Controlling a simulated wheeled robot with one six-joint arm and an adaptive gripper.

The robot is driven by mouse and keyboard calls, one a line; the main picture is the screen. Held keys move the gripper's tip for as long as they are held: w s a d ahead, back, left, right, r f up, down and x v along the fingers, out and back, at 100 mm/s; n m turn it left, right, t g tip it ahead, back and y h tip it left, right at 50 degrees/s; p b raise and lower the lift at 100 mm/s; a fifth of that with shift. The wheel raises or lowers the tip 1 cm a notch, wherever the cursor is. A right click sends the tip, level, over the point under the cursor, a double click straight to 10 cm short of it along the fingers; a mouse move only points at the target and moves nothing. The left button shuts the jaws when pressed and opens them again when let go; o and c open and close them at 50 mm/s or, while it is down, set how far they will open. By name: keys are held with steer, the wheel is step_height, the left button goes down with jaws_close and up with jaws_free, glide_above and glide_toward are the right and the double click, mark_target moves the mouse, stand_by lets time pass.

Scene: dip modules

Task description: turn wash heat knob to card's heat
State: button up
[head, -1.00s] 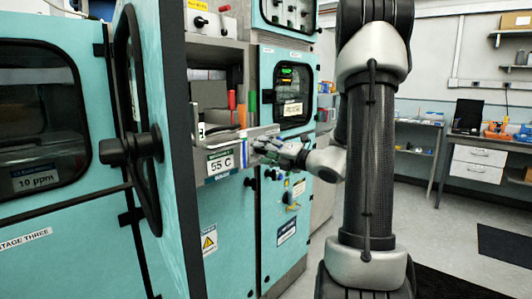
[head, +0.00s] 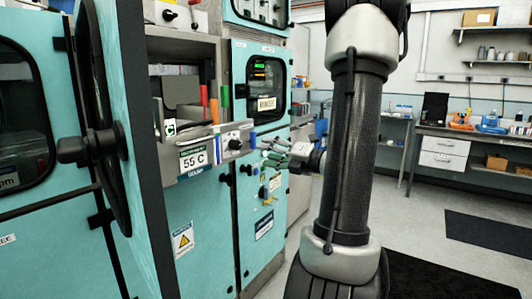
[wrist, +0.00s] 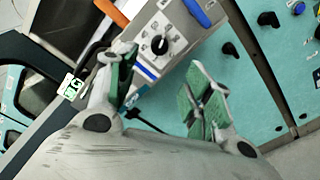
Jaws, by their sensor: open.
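The wash heat knob (head: 235,143) is black on a pale dial plate, on the front of the grey shelf. In the wrist view the knob (wrist: 160,44) shows clearly, but I cannot read its setting.
A blue handle (wrist: 196,12) and an orange one (wrist: 112,12) stand near the knob. The open door with a black handwheel (head: 100,110) is at the left. Teal cabinet doors with several knobs lie below. The floor (head: 430,255) at the right is mostly clear.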

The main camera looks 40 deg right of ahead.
mark_target(239, 146)
steer(key=shift+a, duration=0.1)
steer(key=w+a+n, duration=0.1)
steer(key=w+n, duration=0.2)
steer(key=n, duration=0.4)
steer(key=w+a+n, duration=0.1)
steer(key=w+n, duration=0.3)
steer(key=n, duration=0.3)
steer(key=w+a+n, duration=0.1)
steer(key=w+n, duration=0.3)
steer(key=n, duration=0.4)
steer(key=shift+a+r, duration=0.1)
steer(key=shift+a, duration=0.25)
